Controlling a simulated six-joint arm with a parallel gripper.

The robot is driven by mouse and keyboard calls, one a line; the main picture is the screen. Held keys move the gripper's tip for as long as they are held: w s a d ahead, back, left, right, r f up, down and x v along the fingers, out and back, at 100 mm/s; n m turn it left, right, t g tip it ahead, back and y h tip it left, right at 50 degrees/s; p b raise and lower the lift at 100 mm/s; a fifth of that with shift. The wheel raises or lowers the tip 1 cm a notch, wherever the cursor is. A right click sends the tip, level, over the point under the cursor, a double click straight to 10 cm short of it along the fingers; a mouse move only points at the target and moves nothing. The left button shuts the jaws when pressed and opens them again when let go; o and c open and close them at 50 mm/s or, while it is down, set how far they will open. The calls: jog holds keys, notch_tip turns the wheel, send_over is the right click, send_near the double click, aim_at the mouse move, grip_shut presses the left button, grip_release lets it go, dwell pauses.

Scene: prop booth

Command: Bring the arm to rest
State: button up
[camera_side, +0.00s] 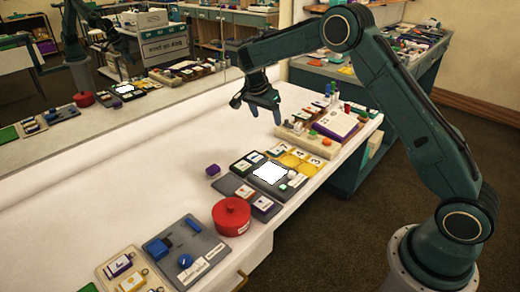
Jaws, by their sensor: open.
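My gripper (264,121) hangs above the white table (90,205), its fingers pointing down. The fingers are apart, with nothing visible between them. It is over the far part of the table, left of a beige tray with bottles and coloured pieces. My arm bends over from the base at the lower right.
A beige tray (298,142) and a purple-framed board (338,122) lie near the gripper. Yellow number cards (290,160), a grey panel (272,172), a red lidded pot (231,216) and a blue-grey board (186,252) line the front edge. A mirror stands behind; the table's left is bare.

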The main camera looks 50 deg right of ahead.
jog(key=s+a+r+n+t+y, duration=0.1)
jog(key=s+a+r+n+t, duration=0.2)
jog(key=s+r, duration=0.6)
jog(key=s+a+r+n+y, duration=0.1)
jog(key=s+a+r+n, duration=0.35)
jog(key=s+r, duration=0.4)
jog(key=s+a+n+t+y, duration=0.1)
jog(key=s+n, duration=0.3)
jog(key=s, duration=0.6)
jog(key=s+a+f+n+t+y, duration=0.1)
jog(key=s+a+n, duration=0.3)
jog(key=s, duration=0.6)
jog(key=shift+s+a+f+n, duration=0.25)
jog(key=shift+s+a+n, duration=0.1)
jog(key=shift+n, duration=0.4)
